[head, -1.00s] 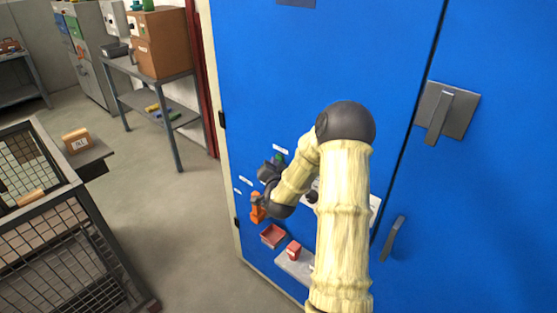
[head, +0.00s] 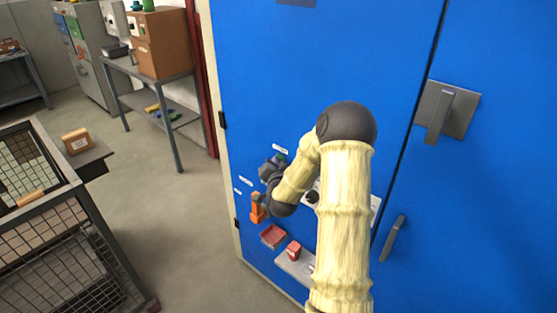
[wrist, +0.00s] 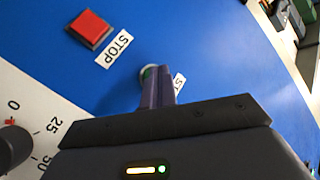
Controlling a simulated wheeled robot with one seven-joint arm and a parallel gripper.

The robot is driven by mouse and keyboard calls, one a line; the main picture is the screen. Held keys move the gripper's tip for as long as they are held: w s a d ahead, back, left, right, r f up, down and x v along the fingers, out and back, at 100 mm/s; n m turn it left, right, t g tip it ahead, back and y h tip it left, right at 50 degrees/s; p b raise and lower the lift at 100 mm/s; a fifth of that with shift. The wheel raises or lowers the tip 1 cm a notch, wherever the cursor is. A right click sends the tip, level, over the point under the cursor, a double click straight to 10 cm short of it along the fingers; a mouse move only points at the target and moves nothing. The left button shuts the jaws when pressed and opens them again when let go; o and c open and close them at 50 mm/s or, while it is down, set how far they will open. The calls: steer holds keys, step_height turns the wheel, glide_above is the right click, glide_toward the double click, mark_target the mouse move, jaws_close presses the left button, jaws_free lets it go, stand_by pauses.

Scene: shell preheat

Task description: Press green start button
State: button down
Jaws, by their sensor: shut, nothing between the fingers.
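A label beginning "ST" (wrist: 179,84) is partly hidden right of the fingers. The red stop button (wrist: 90,28) sits to the upper left with its STOP label (wrist: 118,49). In the head view my dark gripper (head: 270,172) is close to the blue cabinet front (head: 300,60); the fingertips are not clear.
A white dial plate (wrist: 45,112) with a dark knob (wrist: 14,146) is left of the gripper in the wrist view. A wire cage (head: 60,240) stands left.

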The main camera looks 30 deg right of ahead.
steer(key=shift+s+a+b, duration=0.3)
steer(key=shift+s+a, duration=0.05)
steer(key=shift+a, duration=0.45)
steer(key=shift+s+a+b, duration=0.25)
steer(key=shift+s+a, duration=0.05)
steer(key=shift+a, duration=0.5)
steer(key=shift+s+a+b, duration=0.25)
steer(key=shift+a+b, duration=0.05)
steer(key=shift+a, duration=0.45)
steer(key=shift+s+a+b, duration=0.25)
steer(key=shift+s+a, duration=0.05)
steer(key=shift+a, duration=0.5)
